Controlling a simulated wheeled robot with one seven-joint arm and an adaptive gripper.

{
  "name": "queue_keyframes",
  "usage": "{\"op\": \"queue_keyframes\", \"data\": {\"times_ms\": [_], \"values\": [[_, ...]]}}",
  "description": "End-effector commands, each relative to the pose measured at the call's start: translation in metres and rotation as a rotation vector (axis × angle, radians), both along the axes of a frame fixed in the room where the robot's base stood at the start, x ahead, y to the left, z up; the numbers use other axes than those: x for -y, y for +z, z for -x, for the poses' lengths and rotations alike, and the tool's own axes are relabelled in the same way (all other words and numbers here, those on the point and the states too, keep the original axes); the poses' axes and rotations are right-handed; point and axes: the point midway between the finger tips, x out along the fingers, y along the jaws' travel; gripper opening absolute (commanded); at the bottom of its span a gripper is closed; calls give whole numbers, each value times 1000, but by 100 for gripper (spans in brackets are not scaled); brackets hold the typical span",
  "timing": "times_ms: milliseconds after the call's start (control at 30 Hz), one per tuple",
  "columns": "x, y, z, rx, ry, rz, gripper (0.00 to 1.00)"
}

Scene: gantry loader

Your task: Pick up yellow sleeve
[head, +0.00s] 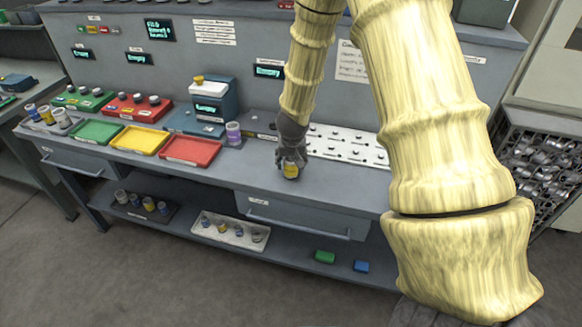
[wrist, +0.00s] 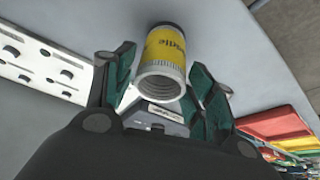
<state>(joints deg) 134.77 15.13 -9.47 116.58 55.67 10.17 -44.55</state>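The yellow sleeve (head: 291,172) is on the grey bench top near its front edge, directly below my gripper (head: 291,158). In the wrist view the yellow sleeve (wrist: 164,50) shows a yellow label with dark lettering and a bare metal threaded end with its open mouth towards me. My gripper (wrist: 163,80) is open, with one green-padded finger on each side of the sleeve. Gaps show between the pads and the sleeve in the wrist view. The gripper hides the sleeve's upper part in the head view.
A white perforated plate (head: 345,147) lies right of the gripper. A purple-banded cylinder (head: 233,133) and red (head: 190,152), yellow (head: 142,140) and green (head: 97,132) trays stand to the left. A lower-shelf tray (head: 230,230) holds small cylinders. The bench around the sleeve is mostly clear.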

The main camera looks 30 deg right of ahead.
Motion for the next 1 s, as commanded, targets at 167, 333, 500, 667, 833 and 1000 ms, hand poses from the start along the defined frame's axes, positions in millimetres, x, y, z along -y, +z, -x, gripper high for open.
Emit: {"op": "queue_keyframes", "data": {"times_ms": [167, 333, 500, 667, 833, 1000], "values": [[0, 0, 0, 0, 0, 0, 16], [0, 1, 0, 1, 0, 1, 7], [0, 2, 0, 1, 0, 1, 7], [0, 8, -1, 1, 1, 2, 7], [0, 21, -1, 3, 1, 3, 7], [0, 35, -1, 1, 0, 3, 7]]}}
